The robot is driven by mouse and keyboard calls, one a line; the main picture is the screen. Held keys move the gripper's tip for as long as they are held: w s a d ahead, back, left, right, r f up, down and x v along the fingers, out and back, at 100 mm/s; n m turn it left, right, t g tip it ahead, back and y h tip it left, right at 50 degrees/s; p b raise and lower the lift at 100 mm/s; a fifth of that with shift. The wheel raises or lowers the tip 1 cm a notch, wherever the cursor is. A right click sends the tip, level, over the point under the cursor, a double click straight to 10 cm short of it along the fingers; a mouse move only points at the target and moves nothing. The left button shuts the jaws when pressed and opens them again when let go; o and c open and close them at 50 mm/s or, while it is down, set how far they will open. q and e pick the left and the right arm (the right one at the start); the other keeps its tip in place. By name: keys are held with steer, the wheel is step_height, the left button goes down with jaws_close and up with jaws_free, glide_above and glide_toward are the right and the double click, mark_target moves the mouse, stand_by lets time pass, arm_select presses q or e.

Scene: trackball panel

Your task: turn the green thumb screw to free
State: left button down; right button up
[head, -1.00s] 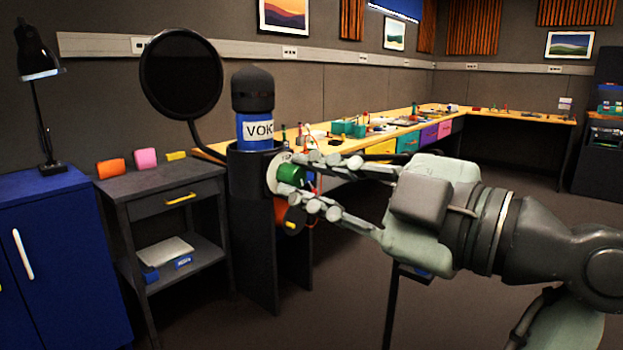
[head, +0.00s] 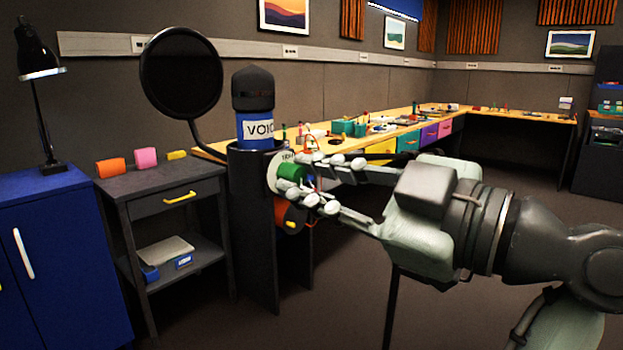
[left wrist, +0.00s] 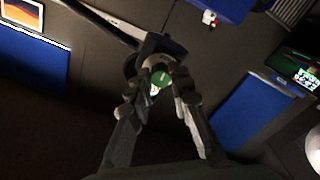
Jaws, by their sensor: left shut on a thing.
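The green thumb screw (head: 292,171) sits on a pale round dial (head: 275,172) at the upper side of a dark stand (head: 246,215). A blue microphone (head: 253,140) with a black top stands upright in this stand. My left gripper (head: 308,185) has its fingers shut on the screw, one above and one below in the head view. In the left wrist view, the green screw (left wrist: 161,78) shows between the two fingertips (left wrist: 162,84). The dial's markings are too small to read. My right gripper is not in view.
An orange round part (head: 290,215) is just below the screw. A round black pop filter (head: 181,73) stands left of the microphone. A dark side table (head: 160,187) and a blue cabinet (head: 60,260) are at left. A long wooden bench (head: 420,122) runs behind. Floor at right is open.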

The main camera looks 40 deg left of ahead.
arm_select(q)
steer(key=c, duration=1.4)
jaws_free()
steer(key=shift+o, duration=0.2)
steer(key=shift+d, duration=0.1)
steer(key=d, duration=0.7)
steer(key=shift+s+d, duration=0.15)
steer(key=shift+s, duration=0.15)
